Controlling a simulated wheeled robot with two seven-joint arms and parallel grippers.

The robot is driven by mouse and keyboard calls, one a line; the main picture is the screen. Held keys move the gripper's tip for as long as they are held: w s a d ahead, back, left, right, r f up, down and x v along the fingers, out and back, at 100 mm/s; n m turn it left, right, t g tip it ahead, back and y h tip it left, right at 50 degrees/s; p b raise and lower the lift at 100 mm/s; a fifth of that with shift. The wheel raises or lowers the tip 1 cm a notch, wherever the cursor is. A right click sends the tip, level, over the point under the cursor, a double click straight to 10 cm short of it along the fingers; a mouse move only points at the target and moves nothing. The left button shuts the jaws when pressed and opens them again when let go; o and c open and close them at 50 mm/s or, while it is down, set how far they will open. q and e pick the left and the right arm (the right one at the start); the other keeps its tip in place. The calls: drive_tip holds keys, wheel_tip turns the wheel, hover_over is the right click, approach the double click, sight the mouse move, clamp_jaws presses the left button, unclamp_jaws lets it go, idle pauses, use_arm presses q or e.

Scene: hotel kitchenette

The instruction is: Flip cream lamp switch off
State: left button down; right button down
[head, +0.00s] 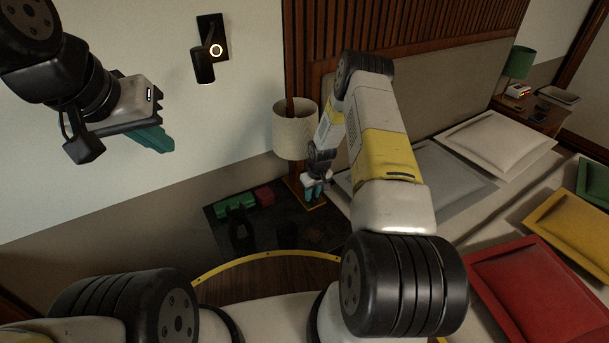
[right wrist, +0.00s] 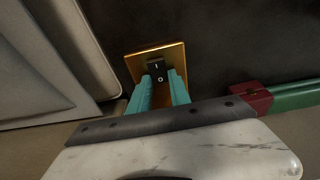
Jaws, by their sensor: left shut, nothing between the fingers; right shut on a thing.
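The lamp switch (right wrist: 157,70) is a black rocker marked I and O on a square brass plate (right wrist: 174,53). My right gripper (right wrist: 161,92) has its teal fingers shut on the switch, one either side of its O end. In the head view my right gripper (head: 313,192) is low beside the bed, below the lamp with the cream shade (head: 294,133); the switch itself is hidden there. I cannot tell whether the lamp is lit. My left gripper (head: 152,138) is shut and empty, in front of the wall at upper left.
A dark nightstand top (head: 275,232) holds a green object (head: 234,204) and a dark red block (head: 265,196). The bed with a grey pillow (head: 450,180) is at right. A black wall fixture (head: 203,66) with a glowing ring hangs at upper left.

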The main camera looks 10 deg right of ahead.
sight(313, 199)
drive_tip(key=shift+w+g, duration=0.1)
drive_tip(key=shift+g, duration=0.2)
drive_tip(key=c, duration=1.2)
unclamp_jaws()
wheel_tip(313, 199, up, 8)
drive_tip(key=s, duration=0.1)
drive_tip(key=shift+d+f, duration=0.15)
drive_tip(key=shift+f, duration=0.05)
